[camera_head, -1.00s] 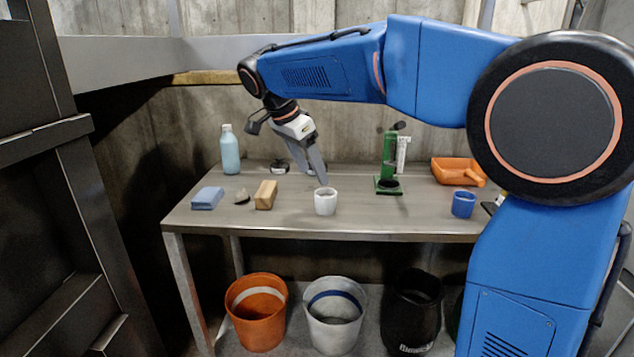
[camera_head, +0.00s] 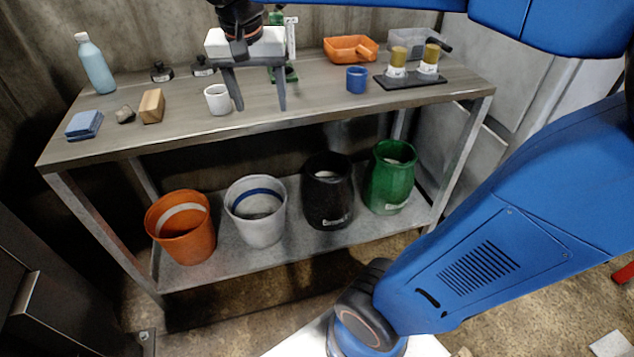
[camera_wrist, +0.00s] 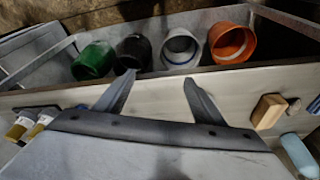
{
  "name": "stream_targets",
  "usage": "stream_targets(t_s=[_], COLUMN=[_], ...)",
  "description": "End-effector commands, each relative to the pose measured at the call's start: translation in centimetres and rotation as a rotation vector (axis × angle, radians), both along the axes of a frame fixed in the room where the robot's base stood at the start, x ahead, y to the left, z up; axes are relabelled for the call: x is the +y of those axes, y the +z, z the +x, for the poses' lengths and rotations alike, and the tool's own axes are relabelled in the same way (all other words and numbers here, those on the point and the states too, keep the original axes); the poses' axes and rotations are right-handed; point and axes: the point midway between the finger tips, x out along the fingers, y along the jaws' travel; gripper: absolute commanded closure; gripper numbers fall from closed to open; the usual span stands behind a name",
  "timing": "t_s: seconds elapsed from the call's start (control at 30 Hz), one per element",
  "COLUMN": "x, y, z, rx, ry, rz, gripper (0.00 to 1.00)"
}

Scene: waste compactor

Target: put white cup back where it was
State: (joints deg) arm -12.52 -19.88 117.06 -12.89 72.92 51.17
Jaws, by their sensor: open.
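The white cup (camera_head: 218,99) stands upright near the front edge of the table (camera_head: 320,112) in the head view. My gripper (camera_head: 261,106) is open and empty, with its fingers pointing down to the right of the cup. The left finger appears close to the cup's right side; I cannot tell whether it touches. In the wrist view my open fingers (camera_wrist: 155,88) point toward the table's front edge with nothing between them, and I cannot make out the cup there.
A blue cup (camera_head: 356,79) and an orange scoop-like tray (camera_head: 350,49) stand to the right. A tan block (camera_head: 151,106), blue sponge (camera_head: 84,125) and bottle (camera_head: 95,66) are at the left. Several bins, including an orange one (camera_head: 181,228), stand on the lower shelf.

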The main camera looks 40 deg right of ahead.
Motion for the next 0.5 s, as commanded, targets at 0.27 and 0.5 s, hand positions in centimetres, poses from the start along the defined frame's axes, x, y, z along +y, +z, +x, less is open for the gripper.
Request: stream_targets(t_s=[0.27,0.5], x=[-2.4,-3.0], y=[-5.4,-10.6], z=[-8.4,-13.9], rx=[-0.040,-0.099], ry=[0.293,0.516], rz=[0.018,-0.005], gripper=[0.38,0.38])
